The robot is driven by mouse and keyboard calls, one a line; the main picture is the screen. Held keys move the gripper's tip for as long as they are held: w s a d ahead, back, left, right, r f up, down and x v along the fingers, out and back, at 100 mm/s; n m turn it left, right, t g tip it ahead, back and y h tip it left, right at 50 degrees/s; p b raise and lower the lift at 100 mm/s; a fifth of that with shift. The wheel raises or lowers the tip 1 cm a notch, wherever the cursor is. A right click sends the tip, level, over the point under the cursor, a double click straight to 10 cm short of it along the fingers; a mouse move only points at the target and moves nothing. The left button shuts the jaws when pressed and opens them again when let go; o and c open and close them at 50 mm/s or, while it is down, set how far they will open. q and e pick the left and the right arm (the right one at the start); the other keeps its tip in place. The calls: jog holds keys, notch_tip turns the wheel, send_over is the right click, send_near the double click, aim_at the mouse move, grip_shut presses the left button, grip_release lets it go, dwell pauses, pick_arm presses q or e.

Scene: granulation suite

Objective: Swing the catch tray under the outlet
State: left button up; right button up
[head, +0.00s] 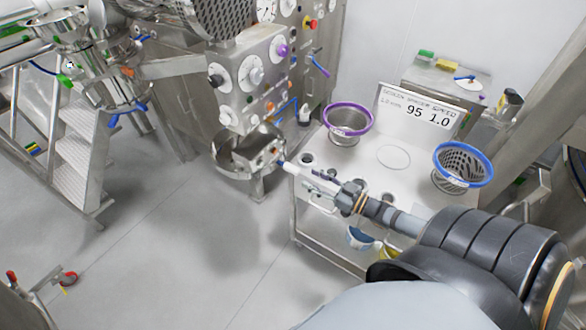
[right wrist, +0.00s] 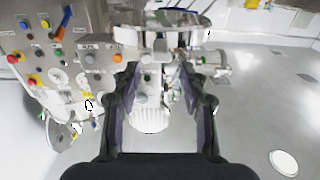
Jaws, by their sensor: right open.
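A round steel catch tray (head: 232,160) sits low beside the dial-fronted machine (head: 250,80), in the middle of the head view. A small orange-tipped fitting shows at its right side. In the right wrist view the tray (right wrist: 165,18) is a shiny round form at the top, beyond the fingers. My right gripper (head: 285,164) reaches in from the right, close to the tray's right side. In the right wrist view the gripper (right wrist: 157,80) is open, with small steel fittings showing between its fingers. I cannot tell whether it touches them. The outlet is not clearly visible.
A steel bench (head: 385,185) at right carries a purple-rimmed sieve (head: 348,122), a blue-rimmed sieve (head: 463,165) and a sign (head: 418,112) reading "95 1.0". Steel steps (head: 75,165) stand at left. The floor (head: 190,260) in front is clear.

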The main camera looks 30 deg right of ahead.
aim_at(299, 172)
jog(key=b+x, duration=0.1)
jog(key=x, duration=0.6)
jog(key=shift+w+a, duration=0.15)
jog(key=shift+w, duration=0.1)
pick_arm(q)
jog(key=shift+w+f, duration=0.1)
jog(key=shift+f, duration=0.85)
pick_arm(e)
jog(key=shift+w+a, duration=0.2)
jog(key=shift+w, duration=0.4)
pick_arm(q)
jog(key=shift+s, duration=0.3)
pick_arm(e)
grip_shut()
